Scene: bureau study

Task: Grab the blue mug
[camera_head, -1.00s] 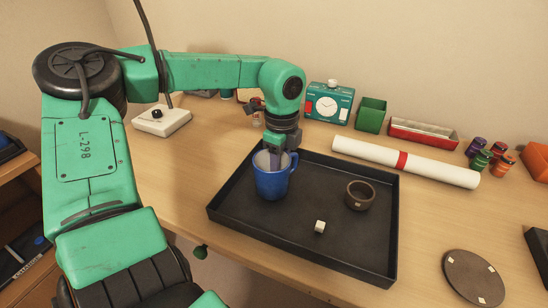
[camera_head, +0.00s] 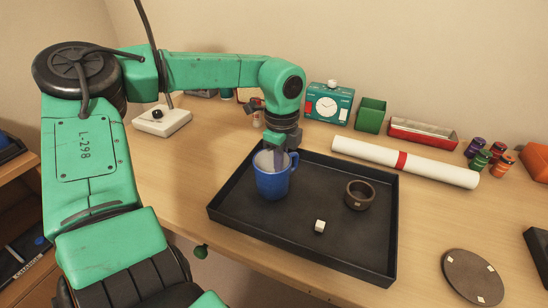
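The blue mug (camera_head: 272,184) stands upright in the left part of the black tray (camera_head: 318,262), its handle toward the right. My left gripper (camera_head: 278,158) comes down from above at the mug's rim, with a finger reaching into or right at the mug's mouth. The mug and my own wrist hide most of the fingers, so I cannot tell whether they are apart or closed on the mug wall. My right gripper does not show.
A small dark bowl (camera_head: 359,195) and a white cube (camera_head: 319,226) are in the tray. Behind it lie a white paper roll (camera_head: 440,170), a green clock box (camera_head: 328,104), a green bin (camera_head: 371,115) and several small jars (camera_head: 481,159). A round dark disc (camera_head: 472,278) lies front right.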

